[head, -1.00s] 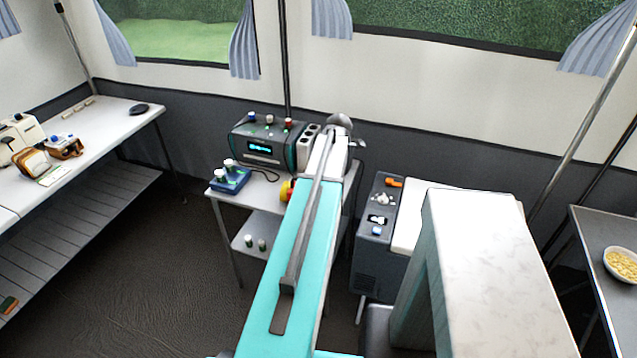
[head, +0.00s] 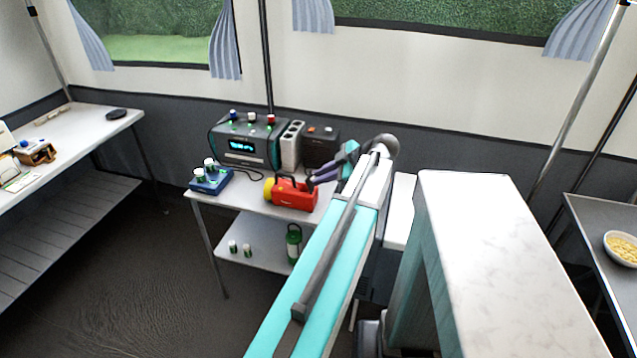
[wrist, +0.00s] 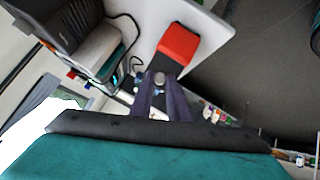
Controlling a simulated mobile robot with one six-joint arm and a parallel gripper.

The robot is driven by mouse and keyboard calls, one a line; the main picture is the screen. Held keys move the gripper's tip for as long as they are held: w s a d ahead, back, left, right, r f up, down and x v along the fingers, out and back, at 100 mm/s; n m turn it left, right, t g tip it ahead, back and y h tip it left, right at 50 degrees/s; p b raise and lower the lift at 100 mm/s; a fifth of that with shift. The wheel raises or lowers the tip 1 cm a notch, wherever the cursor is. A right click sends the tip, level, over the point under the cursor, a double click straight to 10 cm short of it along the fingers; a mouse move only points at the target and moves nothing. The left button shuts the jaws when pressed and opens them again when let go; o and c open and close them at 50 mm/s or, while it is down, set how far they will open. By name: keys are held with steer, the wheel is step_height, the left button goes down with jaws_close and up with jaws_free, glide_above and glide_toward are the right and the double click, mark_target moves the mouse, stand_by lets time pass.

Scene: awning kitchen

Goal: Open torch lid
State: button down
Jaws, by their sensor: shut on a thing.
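A red torch (head: 294,194) with a yellow head and a dark top handle lies on the small white table in the head view. Its yellow head points left. My gripper (head: 313,182) reaches in from the right, with its dark purple fingers at the torch's right end. In the wrist view, the fingers of my gripper (wrist: 161,80) are close together around a small grey round part, right beside the red torch body (wrist: 179,44). They are shut on that end of the torch. I cannot tell whether the lid has moved.
Behind the torch stand a device with a lit display (head: 243,143), a white power strip (head: 290,146) and a dark box (head: 320,149). A blue tray (head: 211,181) with small bottles is at left. A green lantern (head: 294,243) stands on the lower shelf.

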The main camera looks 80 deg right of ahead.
steer(key=s+t+b, duration=0.1)
steer(key=b, duration=0.2)
steer(key=s+f+t+h+b, duration=0.1)
steer(key=t+b, duration=0.1)
steer(key=b, duration=0.2)
steer(key=f+t+b, duration=0.1)
steer(key=t+b, duration=0.1)
steer(key=b, duration=0.1)
steer(key=shift+s+a+f+m+h, duration=0.25)
steer(key=shift+s+a+m+h, duration=0.05)
steer(key=shift+s, duration=0.1)
steer(key=shift+t+b, duration=0.4)
steer(key=shift+b, duration=0.05)
steer(key=shift+r, duration=0.1)
steer(key=c, duration=1.7)
jaws_free()
steer(key=shift+s, duration=0.2)
